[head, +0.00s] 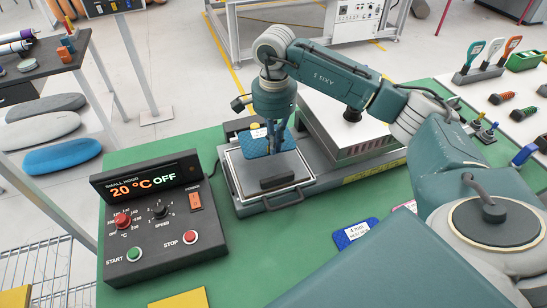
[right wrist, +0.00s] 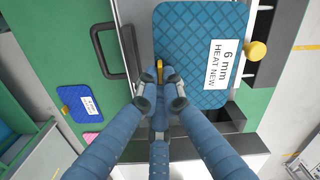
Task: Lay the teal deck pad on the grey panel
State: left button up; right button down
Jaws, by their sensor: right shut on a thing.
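The teal deck pad (head: 256,146) has a quilted face and a white label reading "6 mm HEAT NEW". It shows large in the right wrist view (right wrist: 190,55). My right gripper (head: 275,148) points down at the pad's edge over the machine's front. In the right wrist view its fingers (right wrist: 160,85) are shut at the pad's lower left edge, on a small yellow tab there. The grey panel (head: 243,178), with a dark front handle, lies below the pad. Whether the pad touches the panel is unclear. My left gripper is not in view.
A black control box (head: 152,230) reading 20 °C stands at the left of the green table. A blue pad (head: 355,232) and a partly hidden pink pad (head: 405,206) lie right of the panel. A metal block with a black knob (head: 352,115) stands behind it.

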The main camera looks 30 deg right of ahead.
aim_at(274, 170)
notch_tip(274, 170, down, 3)
jog(key=shift+s, duration=0.1)
notch_tip(274, 170, down, 4)
jog(key=shift+r+p, duration=0.25)
jog(key=shift+p, duration=0.5)
jog(key=shift+f, duration=0.5)
jog(key=c, duration=1.9)
grip_release()
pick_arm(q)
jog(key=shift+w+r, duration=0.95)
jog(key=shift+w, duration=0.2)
